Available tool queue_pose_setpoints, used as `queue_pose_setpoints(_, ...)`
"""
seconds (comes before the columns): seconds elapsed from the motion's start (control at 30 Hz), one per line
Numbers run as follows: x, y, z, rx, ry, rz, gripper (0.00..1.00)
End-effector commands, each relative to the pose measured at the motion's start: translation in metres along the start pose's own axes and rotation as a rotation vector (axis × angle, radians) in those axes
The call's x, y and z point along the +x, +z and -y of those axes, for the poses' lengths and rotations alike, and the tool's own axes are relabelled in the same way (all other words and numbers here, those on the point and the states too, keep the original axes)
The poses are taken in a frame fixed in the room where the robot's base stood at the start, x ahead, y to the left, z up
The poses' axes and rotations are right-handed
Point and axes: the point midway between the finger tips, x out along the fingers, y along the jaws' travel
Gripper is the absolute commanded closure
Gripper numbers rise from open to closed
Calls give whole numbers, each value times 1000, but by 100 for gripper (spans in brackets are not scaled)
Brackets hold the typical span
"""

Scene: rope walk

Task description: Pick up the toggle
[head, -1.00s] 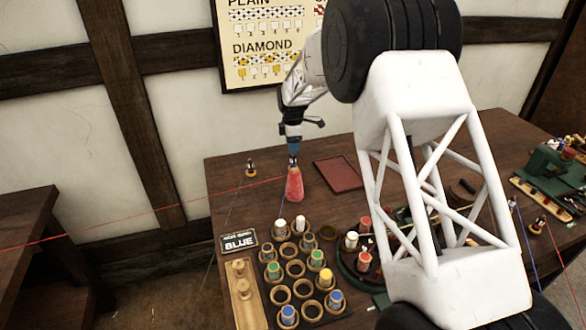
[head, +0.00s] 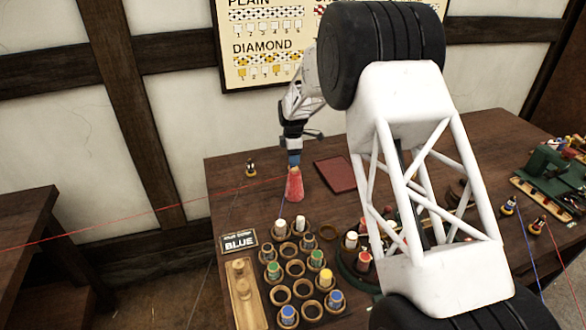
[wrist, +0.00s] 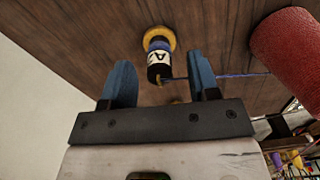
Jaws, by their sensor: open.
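The toggle appears to be the small dark spool-like piece with a yellow flange and white lettered band. In the head view the toggle (head: 250,168) stands on the far left of the table. In the wrist view the toggle (wrist: 159,52) shows ahead, framed between the two blue fingers. My gripper (head: 293,161) is right of it in the head view, apart from it. In the wrist view my gripper (wrist: 160,76) is open with nothing between its fingers. A blue thread runs right from the toggle.
A red cone (head: 294,187) stands just in front of my gripper; it shows at the right of the wrist view (wrist: 292,50). A dark red tray (head: 336,173) lies right of it. A rack of bobbins (head: 290,272) is nearer. A red thread crosses the table's left side.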

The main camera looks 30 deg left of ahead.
Motion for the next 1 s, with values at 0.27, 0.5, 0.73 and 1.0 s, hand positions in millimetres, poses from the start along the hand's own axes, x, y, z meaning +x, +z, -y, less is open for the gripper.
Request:
queue_pose_setpoints(0.27,20,0,0,0,1,0,45)
queue_pose_setpoints(0.5,21,0,0,0,1,0,45)
queue_pose_setpoints(0.73,21,0,0,0,1,0,45)
queue_pose_setpoints(1.0,21,0,0,0,2,0,74)
